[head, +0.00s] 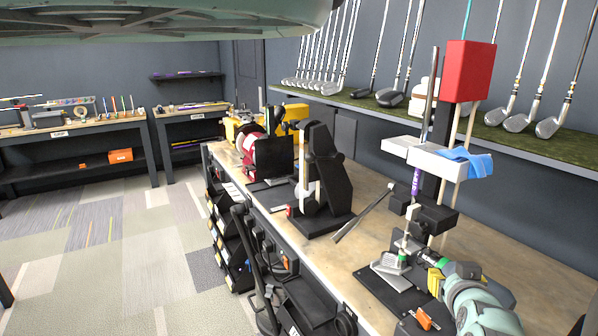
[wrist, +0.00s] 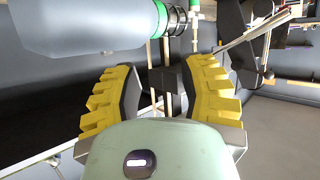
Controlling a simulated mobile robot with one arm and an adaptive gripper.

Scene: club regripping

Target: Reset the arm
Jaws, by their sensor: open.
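My gripper (head: 434,272) is low at the right of the head view, above the near part of the workbench, beside the stand with the upright shafts. In the wrist view my gripper (wrist: 165,72) has its two yellow ribbed fingers spread wide apart. Nothing is held between them; a dark block (wrist: 167,78) shows in the gap beyond. A pale grey cylinder with a green band (wrist: 95,25) crosses the top left of the wrist view, close to the camera. I cannot tell exactly what it is.
The wooden workbench (head: 375,228) carries a black machine (head: 325,180), a dark vise (head: 428,215) and a dark plate (head: 385,290). A red box (head: 469,71) and white tray (head: 435,158) stand above the vise. Clubs line the green shelf (head: 420,112). The carpet (head: 110,235) is largely clear.

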